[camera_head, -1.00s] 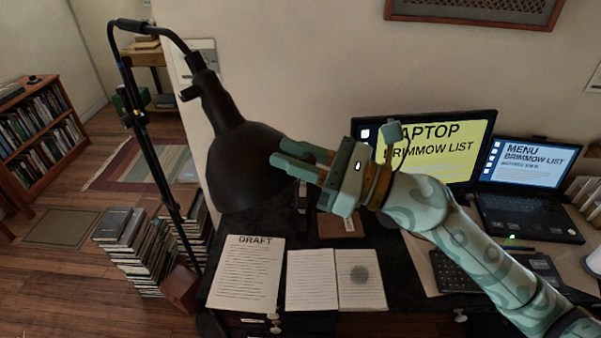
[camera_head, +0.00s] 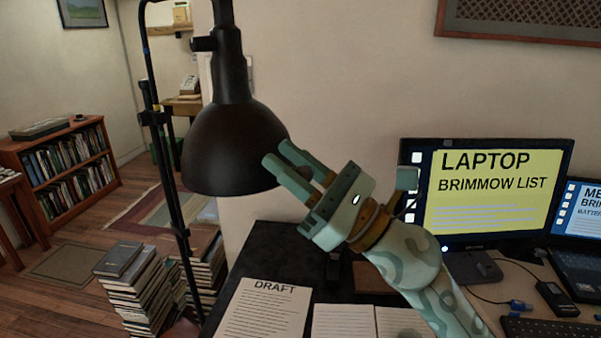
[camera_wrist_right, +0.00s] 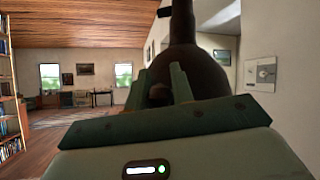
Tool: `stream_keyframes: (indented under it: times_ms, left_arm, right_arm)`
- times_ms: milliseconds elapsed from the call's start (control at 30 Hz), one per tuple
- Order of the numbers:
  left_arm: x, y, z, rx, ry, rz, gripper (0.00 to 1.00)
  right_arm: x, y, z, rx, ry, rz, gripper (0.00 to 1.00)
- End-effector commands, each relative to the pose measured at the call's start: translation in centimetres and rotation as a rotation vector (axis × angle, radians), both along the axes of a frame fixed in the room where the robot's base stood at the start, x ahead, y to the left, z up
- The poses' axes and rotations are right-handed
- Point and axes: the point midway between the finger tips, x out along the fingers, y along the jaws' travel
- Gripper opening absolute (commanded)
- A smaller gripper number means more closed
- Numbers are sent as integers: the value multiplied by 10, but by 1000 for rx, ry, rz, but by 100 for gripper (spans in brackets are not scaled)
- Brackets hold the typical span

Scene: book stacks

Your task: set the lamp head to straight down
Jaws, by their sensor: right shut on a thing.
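The black lamp head (camera_head: 232,150) hangs from its stand at the left of the head view. Its neck is above and its open rim faces down, with the axis close to upright in the picture. My right gripper (camera_head: 277,153) reaches in from the lower right and is shut on the right side of the lamp head's rim. The right wrist view shows the dark lamp head (camera_wrist_right: 205,72) just beyond the fingers (camera_wrist_right: 164,78); the exact contact is partly hidden. My left gripper is in neither view.
The thin black lamp stand (camera_head: 168,170) rises left of the lamp head. Below is a dark desk (camera_head: 265,250) with a DRAFT sheet (camera_head: 262,312). Book stacks (camera_head: 140,285) stand on the floor at left.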

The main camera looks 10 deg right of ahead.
Motion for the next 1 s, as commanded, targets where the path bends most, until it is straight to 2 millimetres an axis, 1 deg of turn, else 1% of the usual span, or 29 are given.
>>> stream_keyframes:
  times_ms: [33,467,500,533,567,1000]
  left_arm:
    - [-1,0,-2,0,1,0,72]
    - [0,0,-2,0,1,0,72]
    - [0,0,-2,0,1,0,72]
    - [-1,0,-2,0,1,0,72]
    - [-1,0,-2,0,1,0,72]
    - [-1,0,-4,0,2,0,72]
  right_arm:
    - [2,1,-3,-2,3,-1,0]
    - [3,1,-1,0,1,-2,0]
    - [3,1,-1,0,1,-2,34]
    - [3,1,-1,0,1,-2,43]
    - [3,1,-1,0,1,-2,44]
    - [1,-1,-3,0,1,-1,44]
